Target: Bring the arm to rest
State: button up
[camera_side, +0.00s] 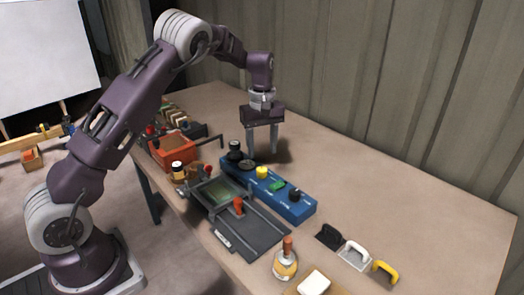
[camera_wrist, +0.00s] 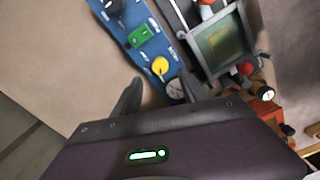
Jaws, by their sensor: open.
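My gripper (camera_side: 262,146) is open and empty, pointing down above the table just behind the far end of the blue control panel. In the wrist view the fingers of my gripper (camera_wrist: 161,98) are spread apart, with the table and the panel's end beyond them. The blue control panel (camera_side: 305,209) carries a yellow knob (camera_side: 262,172), a green switch (camera_side: 277,184) and dark knobs. In the wrist view the yellow knob (camera_wrist: 160,66) and green switch (camera_wrist: 142,36) show ahead of the fingers.
A dark fixture (camera_side: 262,238) with an orange-red knob lies before the panel. An orange-red crate (camera_side: 176,152) stands at left. A bottle-shaped tool (camera_side: 286,262), a white block (camera_side: 314,282) and several handled pads (camera_side: 353,255) lie near the front. The table's right rear is clear; a corrugated wall stands behind.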

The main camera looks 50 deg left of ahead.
jog(key=s+d+r+m+t+h, duration=0.1)
jog(key=s+d+r+m+t, duration=0.15)
jog(key=s+d+r, duration=0.45)
jog(key=s+d+r+m+t, duration=0.1)
jog(key=s+d+r+m, duration=0.25)
jog(key=s+r, duration=0.7)
jog(key=s+d+f+m+t+y, duration=0.1)
jog(key=s+m, duration=0.6)
jog(key=s, duration=0.9)
jog(key=shift+s+d+f+m+t, duration=0.15)
jog(key=shift+s+d+m+t, duration=0.15)
jog(key=shift+d+t, duration=0.4)
